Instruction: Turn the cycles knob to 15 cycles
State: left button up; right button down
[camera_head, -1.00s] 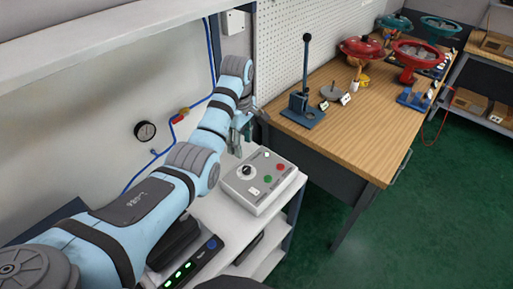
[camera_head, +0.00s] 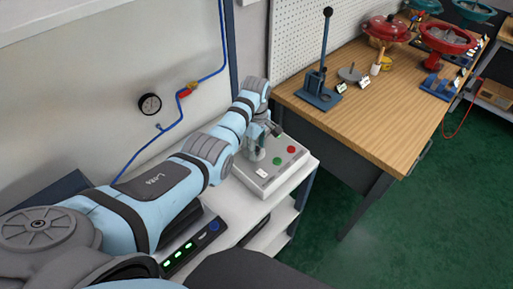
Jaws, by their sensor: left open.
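The grey control box (camera_head: 268,186) sits on the white shelf unit, with a green button (camera_head: 277,161), a red button (camera_head: 291,149) and a small white label on its top. My left gripper (camera_head: 256,154) is open and points down over the left part of the box top. It covers the cycles knob, so the knob's setting cannot be read. I cannot tell whether the fingers are around the knob or touching it. My right gripper is not in view.
A wooden bench (camera_head: 370,125) stands to the right, with a lever press (camera_head: 320,75) and red valves (camera_head: 448,40) on it. A gauge (camera_head: 150,104) and blue tubing are on the wall at left. A panel with green lights (camera_head: 190,247) lies in front of the box.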

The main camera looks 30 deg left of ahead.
pick_arm(q)
jog(key=shift+s+r, duration=0.1)
jog(key=shift+s, duration=0.05)
jog(key=shift+c, duration=1.4)
grip_shut()
